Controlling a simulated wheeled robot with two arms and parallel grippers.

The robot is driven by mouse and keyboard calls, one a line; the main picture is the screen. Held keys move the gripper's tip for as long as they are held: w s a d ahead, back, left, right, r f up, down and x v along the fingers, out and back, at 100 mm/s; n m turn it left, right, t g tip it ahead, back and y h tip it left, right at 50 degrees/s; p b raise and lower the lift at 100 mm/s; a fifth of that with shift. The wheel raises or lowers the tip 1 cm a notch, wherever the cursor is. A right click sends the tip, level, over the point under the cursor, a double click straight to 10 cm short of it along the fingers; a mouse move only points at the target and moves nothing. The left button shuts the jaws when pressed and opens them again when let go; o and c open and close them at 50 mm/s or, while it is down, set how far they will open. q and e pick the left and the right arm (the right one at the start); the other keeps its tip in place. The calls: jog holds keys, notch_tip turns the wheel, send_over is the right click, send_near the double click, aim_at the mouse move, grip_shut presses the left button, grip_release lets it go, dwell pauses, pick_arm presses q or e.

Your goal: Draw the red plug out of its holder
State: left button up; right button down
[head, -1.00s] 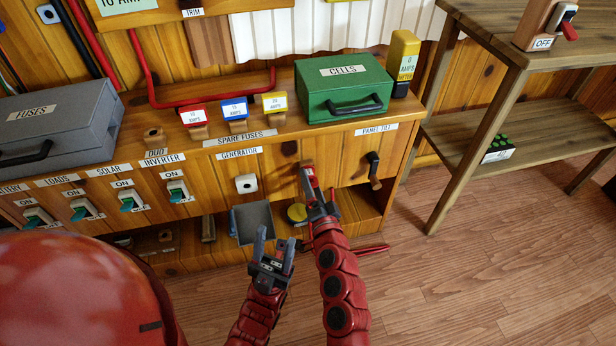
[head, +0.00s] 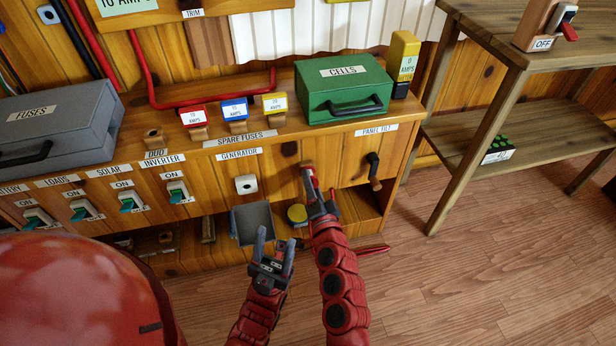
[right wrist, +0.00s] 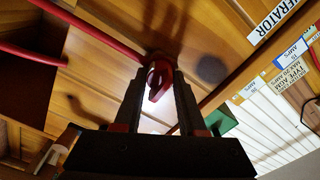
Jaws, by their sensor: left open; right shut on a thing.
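The red plug (head: 310,182) is at the front of the wooden cabinet, right of the GENERATOR label. In the right wrist view it shows as a rounded red piece (right wrist: 160,80) between the fingertips. My right gripper (head: 314,192) is shut on it. My left gripper (head: 274,243) is open and empty, lower and to the left, in front of the grey tray (head: 251,222).
A red cable (right wrist: 105,36) runs close to the plug in the right wrist view. A crank (head: 374,170) sits right of it under the PANEL TILT label. The green CELLS box (head: 343,88) stands on the cabinet top. Open floor (head: 480,270) lies to the right.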

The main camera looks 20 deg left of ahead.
jog(key=shift+s+d, duration=0.4)
jog(key=shift+s, duration=0.15)
dwell(0.4)
jog(key=shift+v, duration=1.25)
